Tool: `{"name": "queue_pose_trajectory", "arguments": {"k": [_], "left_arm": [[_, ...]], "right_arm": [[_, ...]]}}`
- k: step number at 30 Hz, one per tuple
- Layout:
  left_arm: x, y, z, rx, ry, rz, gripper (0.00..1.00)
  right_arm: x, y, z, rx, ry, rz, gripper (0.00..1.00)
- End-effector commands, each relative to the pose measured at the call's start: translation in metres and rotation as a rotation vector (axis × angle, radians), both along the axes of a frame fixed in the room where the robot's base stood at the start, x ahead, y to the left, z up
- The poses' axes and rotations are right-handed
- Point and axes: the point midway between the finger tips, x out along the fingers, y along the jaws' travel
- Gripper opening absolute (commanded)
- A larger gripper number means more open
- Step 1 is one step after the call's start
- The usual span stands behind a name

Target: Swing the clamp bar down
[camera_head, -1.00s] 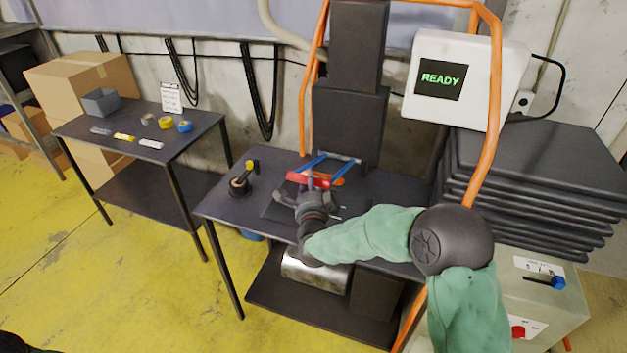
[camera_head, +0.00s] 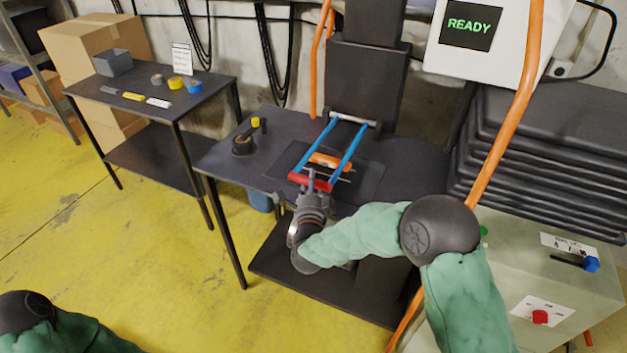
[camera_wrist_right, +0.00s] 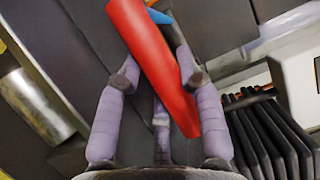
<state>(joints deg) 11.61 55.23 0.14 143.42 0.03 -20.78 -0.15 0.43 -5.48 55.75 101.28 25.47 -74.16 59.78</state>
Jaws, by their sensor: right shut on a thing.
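The clamp bar is a red grip (camera_head: 311,182) on two blue side arms (camera_head: 348,153) that run back to a hinge at the foot of the black upright on the dark bench. The arms lie low and slope towards the bench's front edge. My right gripper (camera_head: 312,184) is shut on the red grip from the front. In the right wrist view the red grip (camera_wrist_right: 158,62) lies slantwise between my fingers. An orange piece (camera_head: 327,160) lies between the blue arms. My left gripper is not in view; only part of my left arm shows at bottom left.
A black tool with a yellow tip (camera_head: 245,138) stands left on the bench (camera_head: 222,160). An orange frame tube (camera_head: 505,125) rises at the right beside a black stack (camera_head: 545,140). A white box reading READY (camera_head: 485,55) hangs above. A side table (camera_head: 190,98) holds tape rolls.

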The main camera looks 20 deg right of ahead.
Motion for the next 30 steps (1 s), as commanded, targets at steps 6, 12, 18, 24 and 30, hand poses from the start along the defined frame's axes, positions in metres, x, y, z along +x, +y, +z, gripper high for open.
{"name": "queue_pose_trajectory", "arguments": {"k": [6,12,18,24,30], "left_arm": [[0.0,0.0,-0.004,0.0,0.0,0.0,0.4],[0.0,0.0,-0.004,0.0,0.0,0.0,0.4],[0.0,0.0,-0.005,0.0,0.0,0.0,0.4],[0.0,0.0,-0.005,0.0,0.0,0.0,0.4],[0.0,0.0,-0.004,0.0,0.0,0.0,0.4]], "right_arm": [[-0.002,0.001,-0.02,0.009,0.022,0.002,0.0],[-0.004,0.001,-0.026,0.011,0.033,0.002,0.0],[-0.004,0.001,-0.027,0.011,0.034,0.001,0.4],[-0.004,0.001,-0.025,0.009,0.031,0.002,0.62],[-0.003,0.002,-0.024,0.008,0.029,0.003,0.62]]}}
